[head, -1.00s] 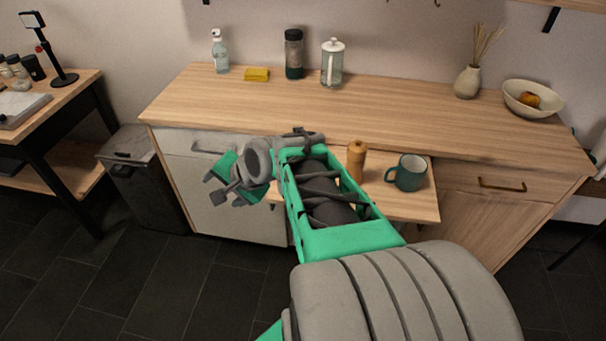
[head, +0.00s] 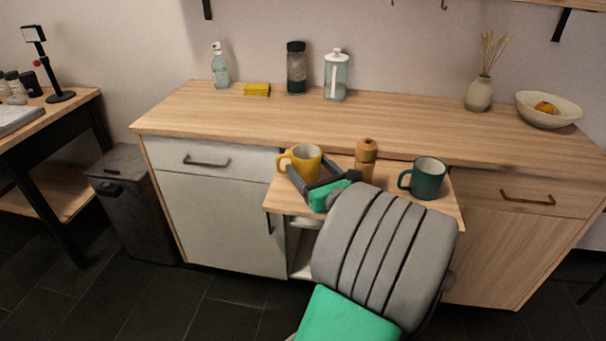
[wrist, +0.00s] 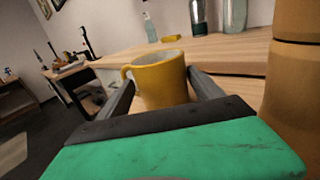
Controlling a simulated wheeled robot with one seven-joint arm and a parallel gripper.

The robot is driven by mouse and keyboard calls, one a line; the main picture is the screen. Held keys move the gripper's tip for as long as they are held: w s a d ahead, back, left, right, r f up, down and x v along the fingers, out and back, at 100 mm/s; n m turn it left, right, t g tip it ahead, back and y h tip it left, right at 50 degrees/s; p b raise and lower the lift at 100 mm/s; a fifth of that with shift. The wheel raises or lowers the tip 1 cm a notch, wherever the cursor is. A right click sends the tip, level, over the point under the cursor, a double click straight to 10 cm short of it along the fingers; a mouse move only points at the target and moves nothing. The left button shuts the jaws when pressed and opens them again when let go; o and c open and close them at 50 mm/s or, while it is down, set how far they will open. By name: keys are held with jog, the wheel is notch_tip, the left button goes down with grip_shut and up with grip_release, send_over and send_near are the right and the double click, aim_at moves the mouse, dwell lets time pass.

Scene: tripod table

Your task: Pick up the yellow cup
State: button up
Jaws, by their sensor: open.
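The yellow cup (head: 306,160) stands upright on a small pull-out board (head: 277,199) in front of the counter, its handle toward the left. In the wrist view the yellow cup (wrist: 160,80) is straight ahead, between the two dark fingers. My gripper (head: 314,176) is open at the near side of the cup, with one finger on each side of it. The wrist view shows my gripper (wrist: 164,92) too; I cannot tell whether the fingers touch the cup. The lower part of the cup is partly hidden by my gripper in the head view.
A wooden mill (head: 366,160) stands close to the right of my gripper, and a dark green mug (head: 428,179) stands farther right on the board. The long counter (head: 400,122) behind holds a spray bottle, sponge, jars, vase and bowl. A grey bin (head: 130,200) stands at left.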

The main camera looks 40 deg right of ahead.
aim_at(300, 156)
jog(key=x, duration=0.6)
jog(key=shift+b, duration=0.35)
jog(key=shift+s+r, duration=0.1)
jog(key=c, duration=1.4)
